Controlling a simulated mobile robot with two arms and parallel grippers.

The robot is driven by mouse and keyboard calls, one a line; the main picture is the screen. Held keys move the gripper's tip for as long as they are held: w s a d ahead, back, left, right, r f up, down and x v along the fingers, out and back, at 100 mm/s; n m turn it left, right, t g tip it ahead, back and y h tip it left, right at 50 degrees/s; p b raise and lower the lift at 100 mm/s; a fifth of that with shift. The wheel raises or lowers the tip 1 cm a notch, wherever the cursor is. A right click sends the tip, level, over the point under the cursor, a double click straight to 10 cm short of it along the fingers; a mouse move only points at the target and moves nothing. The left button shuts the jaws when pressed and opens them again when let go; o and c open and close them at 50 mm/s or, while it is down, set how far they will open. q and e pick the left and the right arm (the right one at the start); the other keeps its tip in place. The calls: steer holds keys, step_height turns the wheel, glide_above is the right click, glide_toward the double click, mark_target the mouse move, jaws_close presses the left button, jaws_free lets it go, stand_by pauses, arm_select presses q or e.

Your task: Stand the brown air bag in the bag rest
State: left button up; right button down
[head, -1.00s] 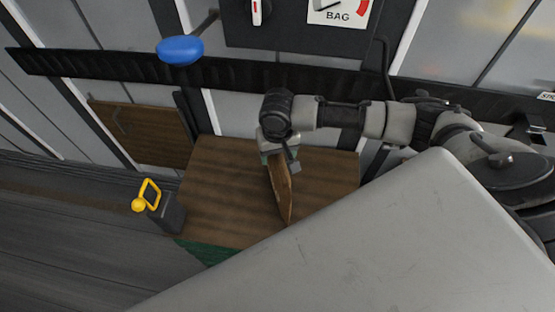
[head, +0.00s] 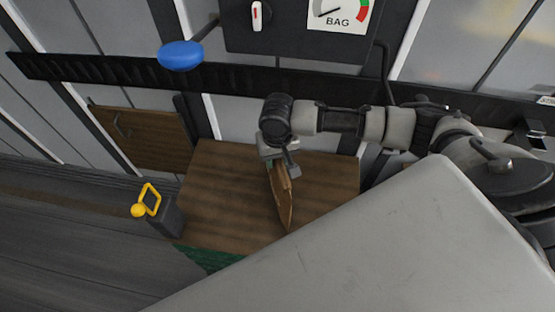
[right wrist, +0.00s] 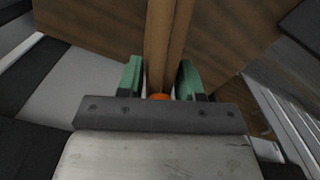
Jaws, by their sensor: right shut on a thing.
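The brown air bag (head: 282,200) hangs upright and edge-on below my right gripper (head: 280,162), over the wooden surface. In the right wrist view the green-padded fingers of my right gripper (right wrist: 160,82) are shut on the bag (right wrist: 167,40), with an orange spot at its near end between them. I cannot tell whether the bag's lower end touches anything. I cannot pick out the bag rest for certain. My left gripper is not in view.
A brown wooden surface (head: 220,190) lies under the bag. A dark block with a yellow handle (head: 151,199) stands left of it. A blue knob (head: 181,55) and a panel with a BAG gauge (head: 337,12) are at the back. A large grey surface (head: 400,240) fills the lower right.

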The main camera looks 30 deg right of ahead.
steer(key=shift+r, duration=0.65)
step_height(320, 180, up, 3)
steer(key=shift+d+f+b, duration=0.1)
steer(key=shift+d+b, duration=0.05)
steer(key=shift+b, duration=0.45)
steer(key=s+d+r+b, duration=0.2)
steer(key=s+d+r, duration=0.4)
steer(key=d, duration=0.2)
steer(key=n+b, duration=0.2)
steer(key=n, duration=0.1)
glide_above(281, 177)
steer(key=shift+w+d+f, duration=0.15)
steer(key=shift+d+f, duration=0.3)
steer(key=shift+f, duration=0.1)
steer(key=shift+a, duration=0.4)
